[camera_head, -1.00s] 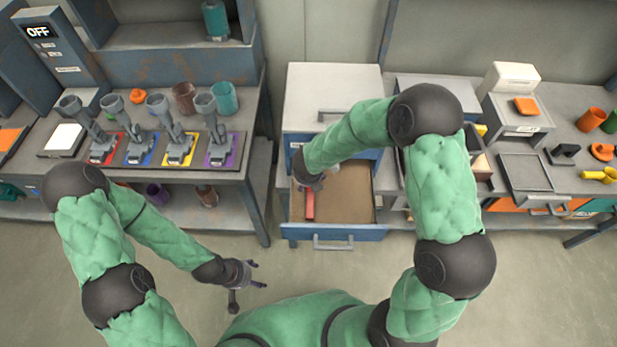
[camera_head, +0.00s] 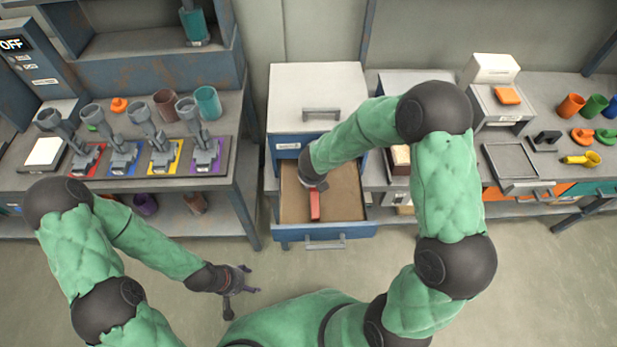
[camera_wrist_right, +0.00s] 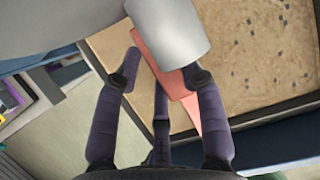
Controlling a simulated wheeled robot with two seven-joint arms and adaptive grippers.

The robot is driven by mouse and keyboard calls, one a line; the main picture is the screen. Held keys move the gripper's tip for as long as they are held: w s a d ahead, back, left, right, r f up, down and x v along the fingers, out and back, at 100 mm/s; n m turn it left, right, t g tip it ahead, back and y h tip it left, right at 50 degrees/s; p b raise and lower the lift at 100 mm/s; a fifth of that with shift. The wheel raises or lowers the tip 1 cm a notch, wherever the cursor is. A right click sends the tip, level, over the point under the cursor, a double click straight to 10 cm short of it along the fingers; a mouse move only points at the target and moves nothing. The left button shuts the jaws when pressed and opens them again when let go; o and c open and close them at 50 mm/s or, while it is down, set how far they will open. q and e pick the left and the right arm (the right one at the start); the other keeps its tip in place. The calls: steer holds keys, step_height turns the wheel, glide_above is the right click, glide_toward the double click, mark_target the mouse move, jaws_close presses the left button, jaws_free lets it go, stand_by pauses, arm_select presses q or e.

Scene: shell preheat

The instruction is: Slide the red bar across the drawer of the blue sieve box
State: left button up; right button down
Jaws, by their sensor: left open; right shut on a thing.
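The blue sieve box (camera_head: 290,147) has a pale top, and its drawer (camera_head: 345,228) is pulled out, showing a brown speckled floor. The red bar (camera_head: 315,207) lies inside, left of the drawer's middle, running front to back. In the right wrist view the bar (camera_wrist_right: 150,50) passes beneath a pale cylinder (camera_wrist_right: 168,30), apparently its knob. My right gripper (camera_head: 318,184) reaches down into the drawer, its fingers (camera_wrist_right: 163,65) at either side of the cylinder. The arm hides the bar's rear part in the head view. My left gripper (camera_head: 250,280) is open and empty above the floor.
Left of the box is a bench (camera_head: 130,180) with several grey presses on coloured bases and some cups. The right bench (camera_head: 545,150) holds a grey tray (camera_head: 518,167), cups and small coloured parts. Floor in front of the drawer is free.

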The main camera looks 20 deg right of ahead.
steer(key=c, duration=0.7)
jaws_free()
steer(key=shift+r, duration=0.1)
steer(key=v, duration=1.2)
steer(key=shift+s, duration=0.1)
